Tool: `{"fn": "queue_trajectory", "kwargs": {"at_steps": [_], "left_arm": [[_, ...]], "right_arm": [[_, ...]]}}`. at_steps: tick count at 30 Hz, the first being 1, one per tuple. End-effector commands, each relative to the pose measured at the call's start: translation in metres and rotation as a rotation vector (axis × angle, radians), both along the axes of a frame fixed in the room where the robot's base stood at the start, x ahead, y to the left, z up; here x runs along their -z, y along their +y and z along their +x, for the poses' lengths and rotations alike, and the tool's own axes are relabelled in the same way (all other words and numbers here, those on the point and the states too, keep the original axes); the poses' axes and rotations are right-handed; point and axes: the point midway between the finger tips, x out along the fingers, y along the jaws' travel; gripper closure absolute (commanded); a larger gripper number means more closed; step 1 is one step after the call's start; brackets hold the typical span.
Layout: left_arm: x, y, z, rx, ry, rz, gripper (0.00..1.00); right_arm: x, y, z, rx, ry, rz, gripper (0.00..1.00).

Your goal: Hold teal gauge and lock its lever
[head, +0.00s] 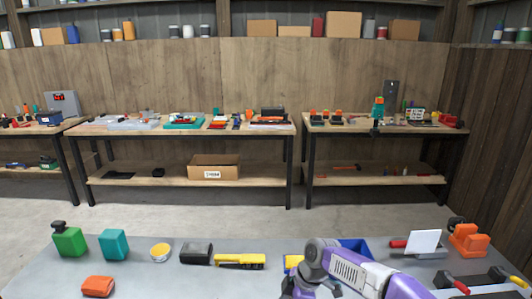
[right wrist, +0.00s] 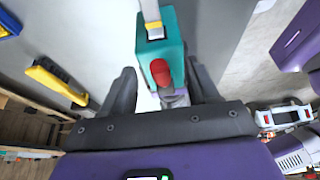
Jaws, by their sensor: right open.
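In the right wrist view a teal gauge body (right wrist: 146,50) lies just ahead of my right gripper (right wrist: 165,82). A red lever (right wrist: 160,73) sits on its near end, between the two dark fingers. The fingers are open, with gaps visible on both sides of the lever. I cannot tell whether the lever is locked. In the head view my purple right arm reaches over the grey table; the gauge is not recognizable there. My left gripper is not in view.
An orange device (head: 469,238) stands at right. Workbenches stand behind, across the floor.

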Motion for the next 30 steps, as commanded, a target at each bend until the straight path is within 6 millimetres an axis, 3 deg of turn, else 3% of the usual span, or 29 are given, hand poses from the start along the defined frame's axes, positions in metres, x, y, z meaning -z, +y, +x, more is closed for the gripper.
{"fn": "queue_trajectory", "kwargs": {"at_steps": [15,27,28,30], "left_arm": [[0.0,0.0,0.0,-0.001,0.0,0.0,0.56],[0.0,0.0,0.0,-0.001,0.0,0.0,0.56],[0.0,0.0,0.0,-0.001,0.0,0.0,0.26],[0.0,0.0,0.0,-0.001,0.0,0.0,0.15]], "right_arm": [[-0.047,-0.018,0.001,0.001,-0.002,0.001,0.4],[-0.05,-0.02,0.001,0.0,-0.001,0.001,0.4],[-0.05,-0.02,0.001,0.0,-0.001,0.001,0.4],[-0.05,-0.02,0.001,0.0,-0.001,0.001,0.4]]}}
